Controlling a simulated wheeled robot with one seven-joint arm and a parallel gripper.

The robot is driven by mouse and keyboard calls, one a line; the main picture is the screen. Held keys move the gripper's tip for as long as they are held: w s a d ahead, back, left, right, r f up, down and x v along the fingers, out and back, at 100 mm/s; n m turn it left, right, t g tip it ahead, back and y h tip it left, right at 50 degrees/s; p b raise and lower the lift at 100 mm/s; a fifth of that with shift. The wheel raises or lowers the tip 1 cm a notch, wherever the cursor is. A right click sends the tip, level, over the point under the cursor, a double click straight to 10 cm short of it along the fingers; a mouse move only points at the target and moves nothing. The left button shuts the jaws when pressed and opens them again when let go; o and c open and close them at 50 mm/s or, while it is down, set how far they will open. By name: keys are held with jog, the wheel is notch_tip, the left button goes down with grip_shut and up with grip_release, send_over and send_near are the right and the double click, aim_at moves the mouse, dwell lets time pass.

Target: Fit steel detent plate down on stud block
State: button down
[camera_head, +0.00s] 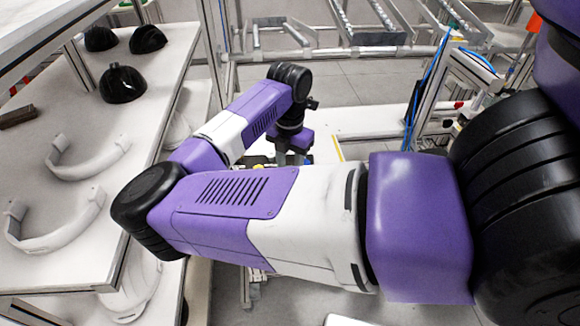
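My gripper (291,152) is in the middle of the picture, at the end of my purple and white arm, over the near left part of a white worktable (385,121). It is small and dark here, and its fingertips are not clear, so I cannot tell whether it is open, shut or holding something. I cannot make out the steel detent plate or the stud block. My forearm covers much of the area below and around the gripper. Small yellow and dark bits show just left of the gripper, too small to name.
A white shelf (90,130) on the left carries black helmet shells (122,84), white curved bands (88,160) and a dark brown block (17,116). A metal frame with blue cables (425,85) stands right of the worktable. Metal roller rails (375,38) are behind. Grey floor (370,80) shows between.

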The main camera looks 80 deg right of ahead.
jog(key=shift+f+b, duration=2.6)
jog(key=shift+f, duration=0.3)
jog(key=shift+b, duration=0.9)
jog(key=shift+f+b, duration=2.05)
jog(key=shift+b, duration=0.1)
jog(key=c, duration=0.8)
grip_release()
jog(key=shift+c, duration=0.2)
notch_tip(320, 180, up, 7)
jog(key=shift+f, duration=0.15)
jog(key=shift+r, duration=0.6)
jog(key=shift+d, duration=0.1)
